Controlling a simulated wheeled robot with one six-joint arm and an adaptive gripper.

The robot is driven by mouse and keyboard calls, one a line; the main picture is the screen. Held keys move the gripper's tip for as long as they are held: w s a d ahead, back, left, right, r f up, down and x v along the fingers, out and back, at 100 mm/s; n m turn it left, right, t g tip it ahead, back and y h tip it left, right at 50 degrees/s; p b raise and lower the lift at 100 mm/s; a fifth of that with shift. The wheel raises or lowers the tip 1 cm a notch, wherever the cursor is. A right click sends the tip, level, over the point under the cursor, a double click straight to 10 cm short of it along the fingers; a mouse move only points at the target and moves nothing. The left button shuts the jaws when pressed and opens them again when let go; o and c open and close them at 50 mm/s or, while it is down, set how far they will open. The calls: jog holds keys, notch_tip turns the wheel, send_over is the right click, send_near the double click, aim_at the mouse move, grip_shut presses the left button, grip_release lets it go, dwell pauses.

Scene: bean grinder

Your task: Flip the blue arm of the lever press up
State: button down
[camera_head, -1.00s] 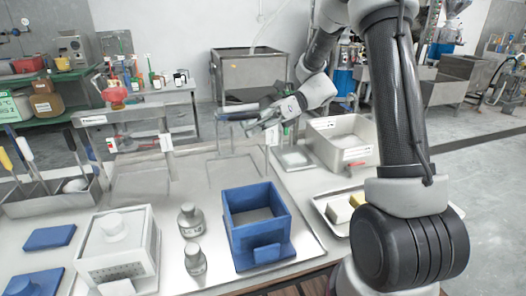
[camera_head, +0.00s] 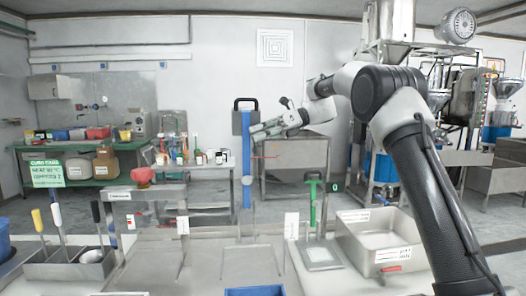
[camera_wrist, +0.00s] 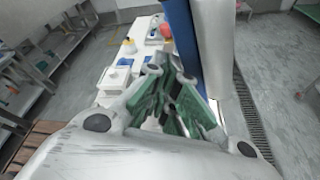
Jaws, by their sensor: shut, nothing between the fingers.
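The blue arm (camera_head: 246,165) of the lever press stands upright in the head view, with a black handle (camera_head: 246,103) at its top. My gripper (camera_head: 257,131) is shut and empty, level with the arm's upper part and on its right. Its fingertips overlap or nearly meet the arm's edge; I cannot tell whether they touch. In the wrist view the blue arm (camera_wrist: 183,35) runs close beside the shut fingers (camera_wrist: 172,88), with a pale column to its right. The lower part of the press is hard to make out.
A grey metal bin (camera_head: 300,165) stands behind my gripper. A green-handled tool (camera_head: 312,205) and a steel tray box (camera_head: 385,240) are at the right of the worktable. A tool holder (camera_head: 70,262) is at the left. The air left of the blue arm is clear.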

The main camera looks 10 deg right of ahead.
jog(key=w, duration=0.2)
jog(key=w+r, duration=0.1)
jog(key=w, duration=0.2)
jog(key=shift+w+r, duration=0.1)
jog(key=shift+w, duration=0.05)
jog(key=shift+w+r, duration=0.15)
jog(key=shift+w, duration=0.65)
jog(key=shift+w+r, duration=0.1)
jog(key=shift+w, duration=0.65)
